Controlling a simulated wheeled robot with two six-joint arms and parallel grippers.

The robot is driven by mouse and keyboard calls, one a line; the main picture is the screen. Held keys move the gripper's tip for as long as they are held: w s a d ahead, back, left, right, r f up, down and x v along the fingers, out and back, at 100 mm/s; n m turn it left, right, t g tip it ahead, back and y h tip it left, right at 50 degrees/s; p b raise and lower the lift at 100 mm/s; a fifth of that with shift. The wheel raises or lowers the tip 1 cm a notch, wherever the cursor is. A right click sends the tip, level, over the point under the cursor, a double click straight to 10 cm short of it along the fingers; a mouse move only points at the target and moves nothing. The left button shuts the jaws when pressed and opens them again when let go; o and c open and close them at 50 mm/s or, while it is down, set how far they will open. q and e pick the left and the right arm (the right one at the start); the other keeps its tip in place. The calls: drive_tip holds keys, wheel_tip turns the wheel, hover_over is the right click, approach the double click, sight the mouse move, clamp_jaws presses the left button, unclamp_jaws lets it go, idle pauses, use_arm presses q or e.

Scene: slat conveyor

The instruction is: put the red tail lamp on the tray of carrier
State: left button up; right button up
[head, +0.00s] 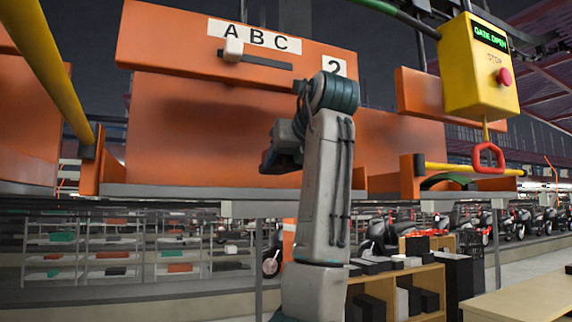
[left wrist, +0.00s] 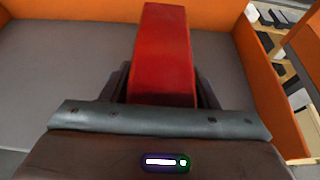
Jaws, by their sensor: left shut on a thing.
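The red tail lamp (left wrist: 163,50) is a long red block in the left wrist view, its lower end between the dark fingers of my left gripper (left wrist: 162,88). The gripper is shut on it. Behind the lamp lies the grey floor of the carrier's tray (left wrist: 60,65), with orange walls around it; I cannot tell whether the lamp touches the floor. In the head view the orange carrier (head: 190,140) bears the signs "ABC" and "2". My arm rises in front of it; the fingers and lamp are hidden there. My right gripper is not in view.
A yellow box (head: 478,75) reading "GATE OPEN" with a red stop button hangs at the right, above a red handle (head: 488,157). A yellow bar (head: 55,75) slants at the left. Shelving (head: 395,285) and a table (head: 525,300) stand low at the right.

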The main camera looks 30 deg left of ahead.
use_arm(q)
drive_tip(key=shift+w+a, duration=0.15)
drive_tip(key=shift+w, duration=0.15)
drive_tip(key=shift+w+a+f+p, duration=0.15)
drive_tip(key=shift+w+f+p, duration=0.05)
drive_tip(key=shift+f+p, duration=0.4)
drive_tip(key=shift+w+a+f+p, duration=0.15)
drive_tip(key=shift+w+f+p, duration=0.05)
drive_tip(key=shift+f+p, duration=0.4)
drive_tip(key=shift+f, duration=0.65)
drive_tip(key=shift+d, duration=0.1)
drive_tip(key=shift+s, duration=0.1)
drive_tip(key=shift+f, duration=0.1)
drive_tip(key=shift+f, duration=0.15)
drive_tip(key=o, duration=1.1)
